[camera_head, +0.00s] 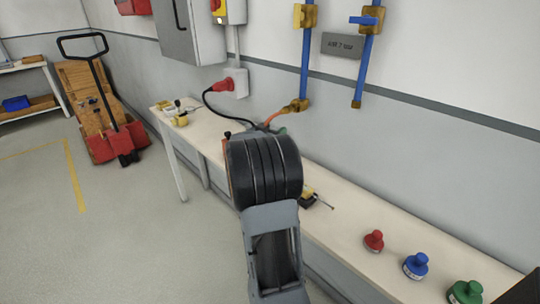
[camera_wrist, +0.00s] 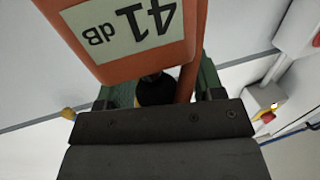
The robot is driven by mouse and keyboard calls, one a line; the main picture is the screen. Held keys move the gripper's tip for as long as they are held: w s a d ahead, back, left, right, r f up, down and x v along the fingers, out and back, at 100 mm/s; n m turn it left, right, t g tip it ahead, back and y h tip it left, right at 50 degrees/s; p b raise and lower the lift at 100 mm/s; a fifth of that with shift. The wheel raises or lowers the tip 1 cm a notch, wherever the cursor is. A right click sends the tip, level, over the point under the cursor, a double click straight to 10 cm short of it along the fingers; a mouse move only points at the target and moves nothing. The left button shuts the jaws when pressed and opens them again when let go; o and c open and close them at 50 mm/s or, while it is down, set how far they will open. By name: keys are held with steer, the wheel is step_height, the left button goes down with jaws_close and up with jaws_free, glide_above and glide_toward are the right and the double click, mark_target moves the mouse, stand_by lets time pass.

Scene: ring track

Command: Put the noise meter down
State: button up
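The noise meter (camera_wrist: 128,34) is orange with a pale display that reads 41 dB, upside down in the wrist view. It fills the upper middle of that view, close to the camera. My gripper (camera_wrist: 160,82) has green fingers, one on each side of the meter's lower part, and appears shut on it. A dark round part shows between the fingers; the exact contact is hidden. In the head view my arm covers most of the gripper and meter. Only a sliver of orange shows left of the arm, above the long pale workbench (camera_head: 341,224).
Red (camera_head: 374,241), blue (camera_head: 416,265) and green (camera_head: 466,292) knobbed weights stand on the bench at right. A yellow-black tool (camera_head: 309,199) lies just right of my arm. Brass fittings (camera_head: 180,116) lie at the far end. A pallet truck (camera_head: 105,130) stands at left. Bench between tool and red weight is clear.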

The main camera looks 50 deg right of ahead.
jaws_close()
stand_by(0.3)
steer(key=shift+r, duration=0.15)
